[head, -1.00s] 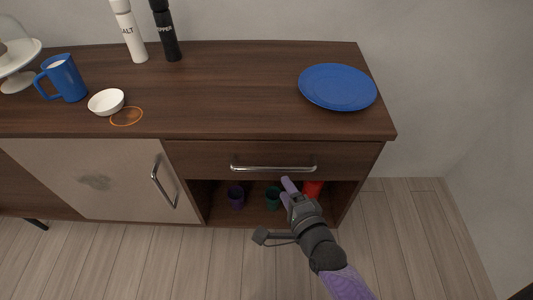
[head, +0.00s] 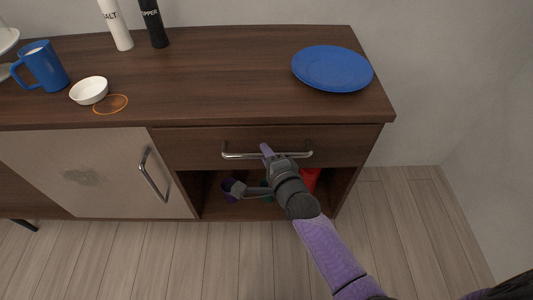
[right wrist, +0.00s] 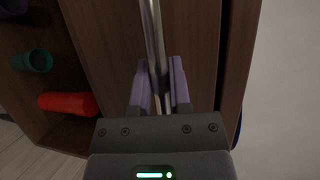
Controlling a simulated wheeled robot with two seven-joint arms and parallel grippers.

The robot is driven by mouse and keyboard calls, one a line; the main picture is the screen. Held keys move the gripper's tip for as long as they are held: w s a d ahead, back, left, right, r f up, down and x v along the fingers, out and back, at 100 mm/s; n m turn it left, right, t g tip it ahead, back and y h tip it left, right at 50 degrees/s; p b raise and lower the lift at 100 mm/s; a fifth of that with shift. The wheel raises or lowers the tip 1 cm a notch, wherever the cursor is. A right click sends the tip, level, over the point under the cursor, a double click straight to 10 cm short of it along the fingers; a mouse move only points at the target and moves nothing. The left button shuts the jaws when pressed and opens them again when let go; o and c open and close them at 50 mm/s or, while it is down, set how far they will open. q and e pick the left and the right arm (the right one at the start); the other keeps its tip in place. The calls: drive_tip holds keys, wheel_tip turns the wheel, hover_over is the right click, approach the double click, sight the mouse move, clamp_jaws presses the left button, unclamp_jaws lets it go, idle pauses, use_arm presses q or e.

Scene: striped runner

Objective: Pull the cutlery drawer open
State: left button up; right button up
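The cutlery drawer (head: 200,147) is a dark wood front under the sideboard top, and it looks shut. Its long silver bar handle (head: 235,156) runs across the middle of the front. My right gripper (head: 266,152) is at the handle. In the right wrist view its two purple fingers (right wrist: 160,85) stand on either side of the handle bar (right wrist: 152,35), with a small gap showing beside the bar, so they look open around it. My left gripper is not in view.
Below the drawer is an open shelf with a purple cup (head: 232,188), a green cup (right wrist: 38,60) and a red cup (right wrist: 68,104). A blue plate (head: 332,68), white bowl (head: 89,91) and blue mug (head: 42,66) stand on top. The floor in front is clear.

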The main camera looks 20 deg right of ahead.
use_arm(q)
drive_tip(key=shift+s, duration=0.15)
use_arm(e)
clamp_jaws()
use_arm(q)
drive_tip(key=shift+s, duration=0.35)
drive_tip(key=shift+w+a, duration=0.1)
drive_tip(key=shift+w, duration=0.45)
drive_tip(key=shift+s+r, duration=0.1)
use_arm(e)
drive_tip(key=shift+s, duration=0.15)
